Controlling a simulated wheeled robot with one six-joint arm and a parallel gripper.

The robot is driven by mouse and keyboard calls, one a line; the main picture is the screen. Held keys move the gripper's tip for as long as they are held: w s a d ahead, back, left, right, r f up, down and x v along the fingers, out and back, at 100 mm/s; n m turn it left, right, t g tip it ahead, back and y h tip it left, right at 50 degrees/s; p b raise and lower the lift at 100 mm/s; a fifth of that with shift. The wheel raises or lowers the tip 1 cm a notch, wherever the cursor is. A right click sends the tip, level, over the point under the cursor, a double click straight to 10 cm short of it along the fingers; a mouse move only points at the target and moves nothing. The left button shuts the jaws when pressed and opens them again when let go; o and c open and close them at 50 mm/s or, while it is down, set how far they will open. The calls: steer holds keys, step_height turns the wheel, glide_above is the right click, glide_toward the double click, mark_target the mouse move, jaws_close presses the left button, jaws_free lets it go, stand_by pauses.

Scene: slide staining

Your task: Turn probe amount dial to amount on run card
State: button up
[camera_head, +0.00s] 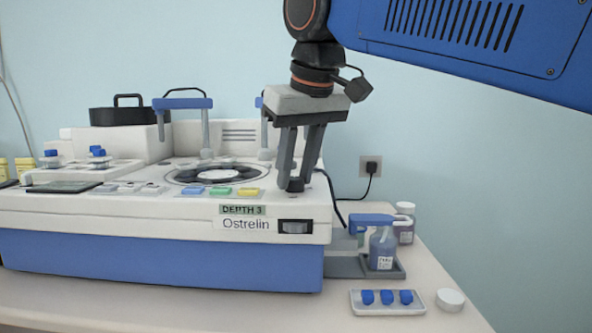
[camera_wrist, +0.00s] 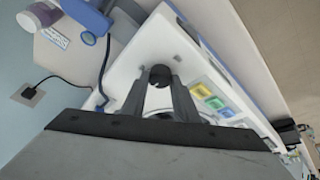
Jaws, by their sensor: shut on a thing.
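The white and blue staining machine (camera_head: 160,255) stands on the bench. A small dark round knob, likely the probe amount dial (camera_wrist: 160,76), sits on the machine's top near its right front corner. My gripper (camera_head: 294,184) points down and its fingers are closed on this knob. In the wrist view the fingertips of my gripper (camera_wrist: 161,84) meet at the knob. The knob's scale or pointer cannot be read. A green label (camera_head: 242,210) on the machine's front reads "DEPTH 3", with "Ostrelin" below it. I cannot make out a run card.
Blue, green and yellow buttons (camera_head: 220,191) lie left of my gripper, near the round dark carousel (camera_head: 217,174). A black cable runs to a wall socket (camera_head: 370,166).

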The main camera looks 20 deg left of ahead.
steer(key=o, duration=1)
steer(key=shift+o, duration=0.2)
steer(key=v, duration=1.7)
steer(key=shift+r, duration=0.25)
